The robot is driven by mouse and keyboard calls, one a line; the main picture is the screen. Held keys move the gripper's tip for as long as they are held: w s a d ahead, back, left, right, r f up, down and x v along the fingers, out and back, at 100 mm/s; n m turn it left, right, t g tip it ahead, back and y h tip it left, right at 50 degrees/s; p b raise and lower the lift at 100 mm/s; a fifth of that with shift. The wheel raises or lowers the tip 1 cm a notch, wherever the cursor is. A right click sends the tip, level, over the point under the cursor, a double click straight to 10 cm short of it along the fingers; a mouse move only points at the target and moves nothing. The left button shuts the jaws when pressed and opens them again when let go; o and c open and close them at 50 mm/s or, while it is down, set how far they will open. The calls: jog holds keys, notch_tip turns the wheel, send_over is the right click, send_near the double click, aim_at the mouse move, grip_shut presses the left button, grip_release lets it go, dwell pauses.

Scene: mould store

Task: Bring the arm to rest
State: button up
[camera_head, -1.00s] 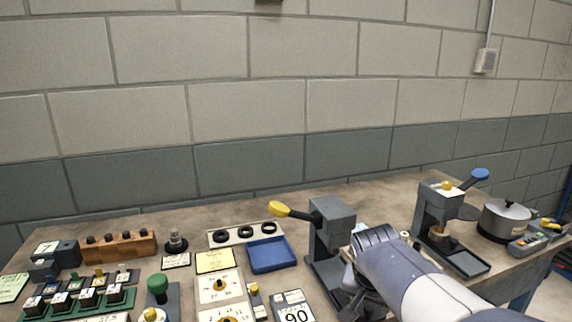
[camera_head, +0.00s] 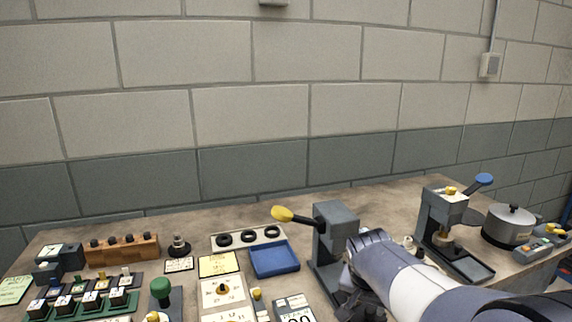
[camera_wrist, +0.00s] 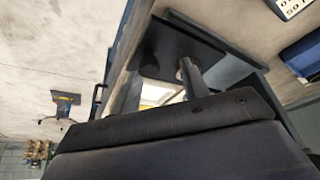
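My arm (camera_head: 400,285) reaches in from the lower right of the head view, over the front of the bench. Its dark gripper (camera_head: 362,303) hangs low, in front of and beside the grey press with the yellow-knobbed lever (camera_head: 335,235). The fingertips are hard to make out there. In the wrist view my gripper (camera_wrist: 158,88) shows two fingers standing apart, with a pale patch visible between them. I see nothing held. The dark wrist housing fills the lower part of that view.
A second press with a blue-knobbed lever (camera_head: 440,220) and a lidded pot (camera_head: 508,226) stand right of the arm. A blue tray (camera_head: 273,260), a wooden block (camera_head: 123,250) and several small parts cover the left bench. The block wall (camera_head: 250,100) rises behind.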

jog(key=shift+s+d, duration=0.2)
jog(key=shift+s, duration=0.35)
jog(key=shift+s+d, duration=0.15)
jog(key=shift+s, duration=0.35)
jog(key=v, duration=1.1)
jog(key=x, duration=1.1)
jog(key=shift+s+f, duration=0.1)
jog(key=shift+s, duration=0.15)
jog(key=w+a, duration=0.1)
jog(key=w, duration=0.2)
jog(key=w+p, duration=0.1)
jog(key=w, duration=0.1)
jog(key=w+a, duration=0.1)
jog(key=w, duration=0.2)
jog(key=shift+w+a, duration=0.3)
jog(key=shift+s, duration=0.1)
